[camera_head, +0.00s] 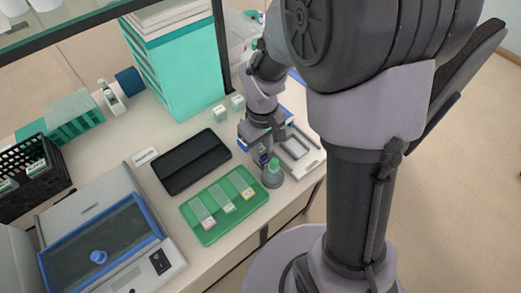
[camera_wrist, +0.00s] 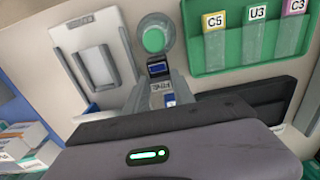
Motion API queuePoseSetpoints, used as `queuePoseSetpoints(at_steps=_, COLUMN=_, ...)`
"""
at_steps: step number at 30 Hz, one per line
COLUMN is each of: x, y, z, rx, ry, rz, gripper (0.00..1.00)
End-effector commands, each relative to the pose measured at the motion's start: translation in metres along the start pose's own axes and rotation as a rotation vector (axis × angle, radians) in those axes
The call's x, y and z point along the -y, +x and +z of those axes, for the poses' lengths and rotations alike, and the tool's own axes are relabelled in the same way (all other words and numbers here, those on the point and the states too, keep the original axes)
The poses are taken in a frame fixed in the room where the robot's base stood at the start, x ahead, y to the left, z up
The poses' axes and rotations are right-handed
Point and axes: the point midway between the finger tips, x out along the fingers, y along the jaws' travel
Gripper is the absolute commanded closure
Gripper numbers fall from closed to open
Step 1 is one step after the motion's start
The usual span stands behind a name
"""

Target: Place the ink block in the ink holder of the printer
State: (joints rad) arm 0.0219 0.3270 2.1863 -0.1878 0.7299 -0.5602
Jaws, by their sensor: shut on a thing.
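My gripper (camera_head: 262,149) is low over the right end of the bench, shut on a small dark block with blue on it, which I take to be the ink block (camera_head: 264,158). I cannot make out the ink holder; my arm hides part of the printer.
A green tray (camera_head: 212,235) with labelled slides and a black flat case (camera_head: 190,162) lie to the left. Two small white boxes (camera_head: 228,108) and a teal storage block (camera_head: 180,75) stand behind.

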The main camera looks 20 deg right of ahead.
Motion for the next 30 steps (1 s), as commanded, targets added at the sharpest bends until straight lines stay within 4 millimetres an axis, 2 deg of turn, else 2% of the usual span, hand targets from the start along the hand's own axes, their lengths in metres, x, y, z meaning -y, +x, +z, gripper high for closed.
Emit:
queuePoseSetpoints(at_steps=7, x=0.000, y=0.002, z=0.000, rx=0.000, ry=0.000, rz=0.000, gripper=1.00)
queuePoseSetpoints(at_steps=8, x=0.000, y=0.003, z=0.000, rx=0.000, ry=0.000, rz=0.000, gripper=0.68)
queuePoseSetpoints(at_steps=11, x=0.000, y=0.002, z=0.000, rx=0.000, ry=0.000, rz=0.000, gripper=0.49)
queuePoseSetpoints(at_steps=19, x=0.000, y=0.001, z=0.000, rx=0.000, ry=0.000, rz=0.000, gripper=0.48)
queuePoseSetpoints(at_steps=22, x=0.000, y=-0.008, z=-0.001, rx=-0.002, ry=0.000, rz=0.001, gripper=0.48)
queuePoseSetpoints(at_steps=30, x=0.000, y=-0.085, z=-0.001, rx=-0.004, ry=0.000, rz=0.002, gripper=0.48)
